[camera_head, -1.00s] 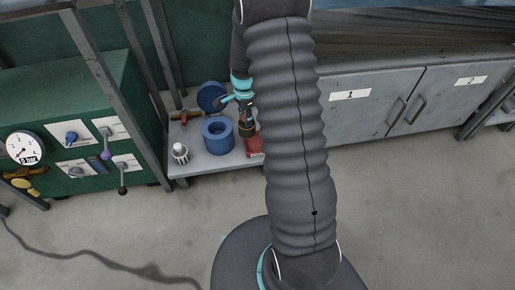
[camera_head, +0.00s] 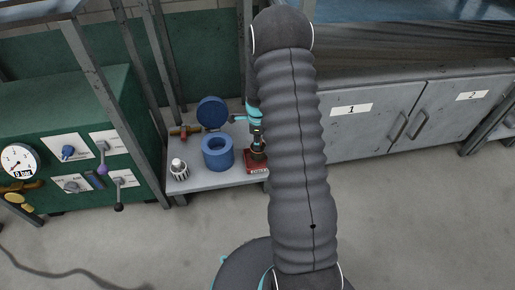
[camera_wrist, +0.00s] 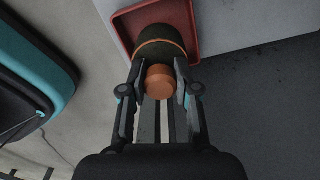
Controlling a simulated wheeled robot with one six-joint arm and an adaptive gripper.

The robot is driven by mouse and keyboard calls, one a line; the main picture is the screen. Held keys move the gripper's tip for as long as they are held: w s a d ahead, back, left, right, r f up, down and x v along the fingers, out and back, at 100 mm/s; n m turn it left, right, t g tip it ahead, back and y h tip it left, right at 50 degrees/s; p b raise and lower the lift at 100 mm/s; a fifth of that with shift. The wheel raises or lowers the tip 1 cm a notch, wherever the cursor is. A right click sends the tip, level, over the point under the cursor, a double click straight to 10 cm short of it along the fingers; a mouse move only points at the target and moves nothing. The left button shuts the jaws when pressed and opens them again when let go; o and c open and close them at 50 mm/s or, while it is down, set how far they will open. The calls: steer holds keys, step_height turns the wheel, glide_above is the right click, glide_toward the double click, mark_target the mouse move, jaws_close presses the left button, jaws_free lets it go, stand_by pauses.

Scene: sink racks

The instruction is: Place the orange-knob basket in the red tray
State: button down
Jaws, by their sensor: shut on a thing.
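My gripper (camera_wrist: 160,82) is shut on the orange knob (camera_wrist: 160,78) of a dark, round basket (camera_wrist: 160,45) with an orange band. In the head view the basket (camera_head: 258,154) is upright under my gripper (camera_head: 256,136), at the red tray (camera_head: 257,169) on the low grey shelf. In the wrist view the red tray (camera_wrist: 124,30) shows its rim on both sides of the basket. The basket is over or inside the tray; I cannot tell whether it touches the tray floor. My arm hides the right side of this spot in the head view.
A blue hollow cylinder (camera_head: 217,153) stands left of the tray, with a blue disc lid (camera_head: 212,112) behind it. A white-topped ribbed piece (camera_head: 179,169) stands at the shelf's left. A grey cabinet (camera_head: 385,125) is to the right, a green panel (camera_head: 75,150) to the left.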

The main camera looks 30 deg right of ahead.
steer(key=shift+f, duration=1.6)
steer(key=shift+f, duration=0.15)
steer(key=c, duration=0.8)
jaws_free()
steer(key=shift+c, duration=0.2)
